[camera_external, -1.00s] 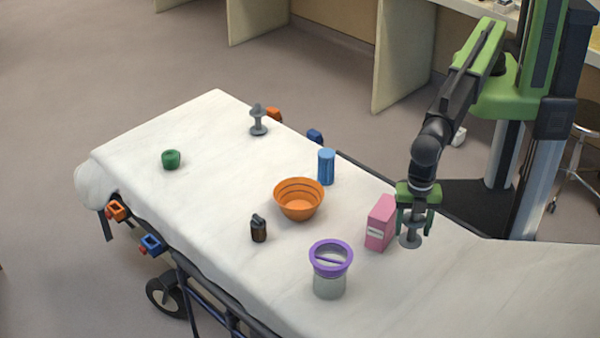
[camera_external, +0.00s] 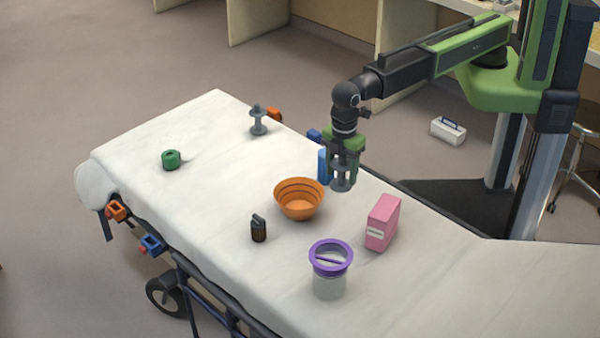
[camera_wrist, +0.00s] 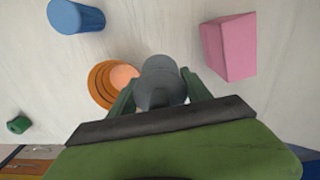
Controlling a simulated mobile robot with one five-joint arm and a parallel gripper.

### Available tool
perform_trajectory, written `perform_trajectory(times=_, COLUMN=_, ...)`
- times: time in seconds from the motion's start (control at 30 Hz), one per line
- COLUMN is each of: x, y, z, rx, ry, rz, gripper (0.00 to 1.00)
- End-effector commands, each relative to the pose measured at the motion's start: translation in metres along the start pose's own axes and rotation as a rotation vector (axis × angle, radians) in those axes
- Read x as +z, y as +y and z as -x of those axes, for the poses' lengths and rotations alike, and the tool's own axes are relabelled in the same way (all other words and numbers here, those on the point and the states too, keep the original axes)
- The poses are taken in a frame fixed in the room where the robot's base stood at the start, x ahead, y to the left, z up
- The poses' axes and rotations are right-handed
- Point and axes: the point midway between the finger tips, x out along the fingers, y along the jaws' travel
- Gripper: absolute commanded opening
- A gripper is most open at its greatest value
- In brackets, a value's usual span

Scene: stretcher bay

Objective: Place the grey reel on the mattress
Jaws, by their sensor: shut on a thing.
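The grey reel (camera_external: 341,186) hangs upright in my gripper (camera_external: 343,170), its round base flange showing below the fingers. In the wrist view the grey reel (camera_wrist: 160,80) sits between the two fingers of my gripper (camera_wrist: 158,92). My gripper is shut on it. It is held above the white mattress (camera_external: 215,220), between the orange bowl and the pink box, in front of the blue cylinder. How high it is above the mattress I cannot tell exactly.
On the mattress are an orange bowl (camera_external: 298,208), blue cylinder (camera_external: 323,166), pink box (camera_external: 382,222), dark bottle (camera_external: 258,230), purple-rimmed jar (camera_external: 330,283), green roll (camera_external: 171,160) and grey stemmed piece (camera_external: 258,122). The mattress's left middle is clear. A white case (camera_external: 448,131) is on the floor.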

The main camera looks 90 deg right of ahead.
Motion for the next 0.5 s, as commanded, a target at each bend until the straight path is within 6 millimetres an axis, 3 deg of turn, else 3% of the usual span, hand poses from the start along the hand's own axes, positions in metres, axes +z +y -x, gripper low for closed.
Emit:
perform_trajectory(times=0.03, x=0.016, y=0.032, z=-0.002, rx=0.000, ry=0.000, rz=-0.071, gripper=0.15)
perform_trajectory(times=0.2, x=0.064, y=0.121, z=-0.005, rx=0.000, ry=0.000, rz=-0.296, gripper=0.15)
perform_trajectory(times=0.5, x=0.155, y=0.232, z=-0.009, rx=0.000, ry=0.000, rz=-0.621, gripper=0.15)
